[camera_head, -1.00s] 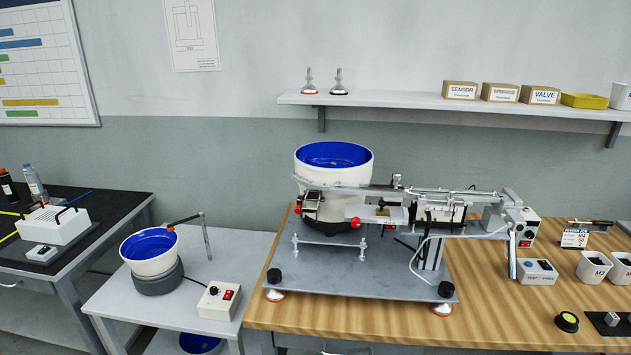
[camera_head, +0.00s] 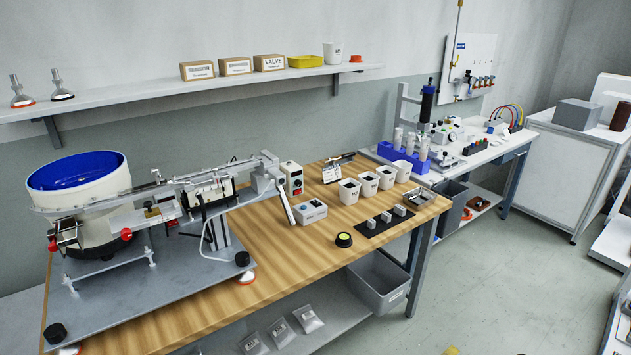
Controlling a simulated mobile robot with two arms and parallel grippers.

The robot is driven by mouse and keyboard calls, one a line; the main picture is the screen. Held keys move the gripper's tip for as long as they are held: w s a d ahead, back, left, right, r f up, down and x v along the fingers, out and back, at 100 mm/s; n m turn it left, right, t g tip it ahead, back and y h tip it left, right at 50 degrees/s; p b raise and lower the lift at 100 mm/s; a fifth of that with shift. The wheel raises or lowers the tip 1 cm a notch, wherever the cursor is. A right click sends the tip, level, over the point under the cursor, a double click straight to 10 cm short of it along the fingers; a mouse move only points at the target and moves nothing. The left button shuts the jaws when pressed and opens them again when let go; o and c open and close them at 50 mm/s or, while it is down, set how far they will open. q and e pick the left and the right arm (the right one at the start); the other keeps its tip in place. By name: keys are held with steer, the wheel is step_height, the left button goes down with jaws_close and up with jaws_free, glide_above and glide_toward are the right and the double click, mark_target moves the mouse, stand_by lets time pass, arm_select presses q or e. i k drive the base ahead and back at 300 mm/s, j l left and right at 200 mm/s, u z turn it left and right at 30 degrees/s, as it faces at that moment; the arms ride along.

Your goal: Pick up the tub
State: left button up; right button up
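Several small white tubs stand in a row on the wooden workbench, right of the feeder machine. The leftmost is a white tub (camera_head: 349,191), followed by a second (camera_head: 368,182), a third (camera_head: 386,176) and a fourth (camera_head: 402,171). They look dark inside. Another white tub (camera_head: 332,53) stands upright on the wall shelf beside a yellow tray. A larger grey open bin (camera_head: 377,283) rests on the lower shelf under the bench. I cannot tell which of these the task means. Neither of my grippers is in view.
The floor (camera_head: 490,285) right of the bench looks clear.

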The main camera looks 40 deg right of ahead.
mark_target(369, 180)
steer(key=z, duration=1.6)
